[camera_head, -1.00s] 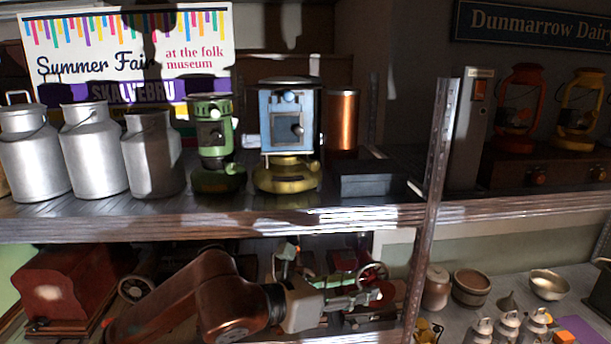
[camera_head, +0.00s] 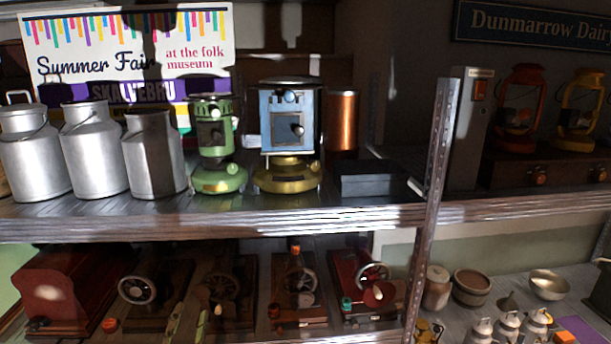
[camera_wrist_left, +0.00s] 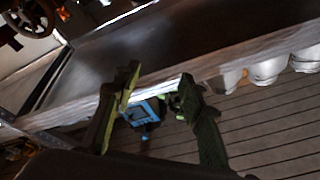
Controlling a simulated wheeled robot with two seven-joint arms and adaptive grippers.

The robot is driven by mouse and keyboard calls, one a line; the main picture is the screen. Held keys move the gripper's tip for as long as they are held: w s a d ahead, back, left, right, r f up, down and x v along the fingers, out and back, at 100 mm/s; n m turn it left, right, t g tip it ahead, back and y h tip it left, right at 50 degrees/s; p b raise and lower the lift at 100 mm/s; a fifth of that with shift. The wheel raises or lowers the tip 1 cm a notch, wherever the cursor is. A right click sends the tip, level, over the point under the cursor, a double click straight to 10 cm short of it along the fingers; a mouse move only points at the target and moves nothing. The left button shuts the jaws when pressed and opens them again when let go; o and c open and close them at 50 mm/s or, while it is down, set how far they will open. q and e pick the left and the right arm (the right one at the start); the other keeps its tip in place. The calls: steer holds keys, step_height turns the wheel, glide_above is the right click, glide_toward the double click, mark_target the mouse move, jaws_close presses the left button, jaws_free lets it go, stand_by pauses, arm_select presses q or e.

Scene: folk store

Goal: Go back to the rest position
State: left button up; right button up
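My left gripper (camera_head: 194,305) shows at the bottom edge of the head view, in front of the lower shelf, with its pale green fingers pointing up. In the left wrist view the two green fingers of my left gripper (camera_wrist_left: 158,77) stand apart with nothing held between them. A blue thing (camera_wrist_left: 142,112) shows beyond the gap, apart from the fingers. My right gripper is in neither view.
The upper shelf edge (camera_head: 330,222) runs across above the left gripper. Milk cans (camera_head: 95,150), a green stove (camera_head: 215,145) and a blue stove (camera_head: 288,125) stand on it. Sewing machines (camera_head: 300,285) fill the lower shelf. A metal post (camera_head: 432,190) stands right of them.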

arm_select(q)
steer(key=s+a+f+n+g+y, duration=0.1)
steer(key=s+a+f+n+g, duration=0.15)
steer(key=f, duration=0.65)
steer(key=s+a+f+n+g+y, duration=0.1)
steer(key=s+a+f+g, duration=0.3)
steer(key=f, duration=0.5)
steer(key=s+a+f+n+g+y, duration=0.1)
steer(key=s+a+f+n+g, duration=0.15)
steer(key=f, duration=0.75)
steer(key=s+d+f+n+g+h, duration=0.15)
steer(key=s+f+g, duration=0.25)
steer(key=s+f, duration=0.6)
steer(key=s+a+f+m+g+h, duration=0.15)
steer(key=s+f+g, duration=0.5)
steer(key=s, duration=0.65)
step_height(320, 180, down, 41)
steer(key=s+d+b, duration=0.2)
steer(key=b, duration=0.7)
steer(key=s+f+g+b, duration=0.1)
steer(key=s+f+b, duration=0.5)
steer(key=s+f, duration=1.3)
step_height(320, 180, down, 3)
steer(key=shift+d+f+h, duration=0.1)
steer(key=shift+d+h, duration=0.05)
steer(key=shift+h, duration=0.15)
